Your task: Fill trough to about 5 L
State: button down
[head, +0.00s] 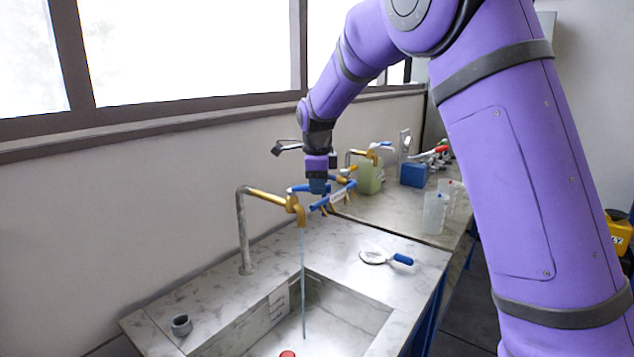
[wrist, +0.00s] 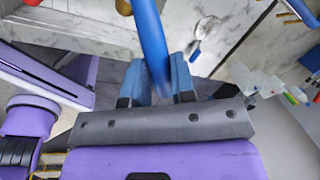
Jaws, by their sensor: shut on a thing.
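The trough (head: 345,300) is a pale stone basin sunk in the counter, with a label (head: 278,308) on its inner wall. A brass tap (head: 270,196) on a grey pipe stands behind it. A thin bluish stream (head: 303,280) runs from the tap's outlet into the trough. The water level cannot be made out. My gripper (head: 318,188) is at the tap's blue lever (head: 340,196), right of the outlet. In the wrist view, its blue fingertips (wrist: 160,75) are shut on the blue lever (wrist: 150,35).
A round metal strainer with a blue handle (head: 385,258) lies right of the trough. A grey ring (head: 181,325) sits at left, and a red object (head: 288,354) shows at the trough's bottom edge. Clear beakers (head: 435,212), a green container (head: 369,178) and a blue box (head: 413,175) stand behind.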

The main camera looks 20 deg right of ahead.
jog(key=shift+s+a+m, duration=0.15)
jog(key=shift+s+m, duration=0.2)
jog(key=shift+m, duration=0.35)
jog(key=c, duration=0.9)
grip_release()
jog(key=shift+c, duration=0.2)
jog(key=shift+r, duration=0.1)
notch_tip(320, 180, up, 10)
jog(key=s+a, duration=0.1)
jog(key=s, duration=0.1)
jog(key=shift+r, duration=0.25)
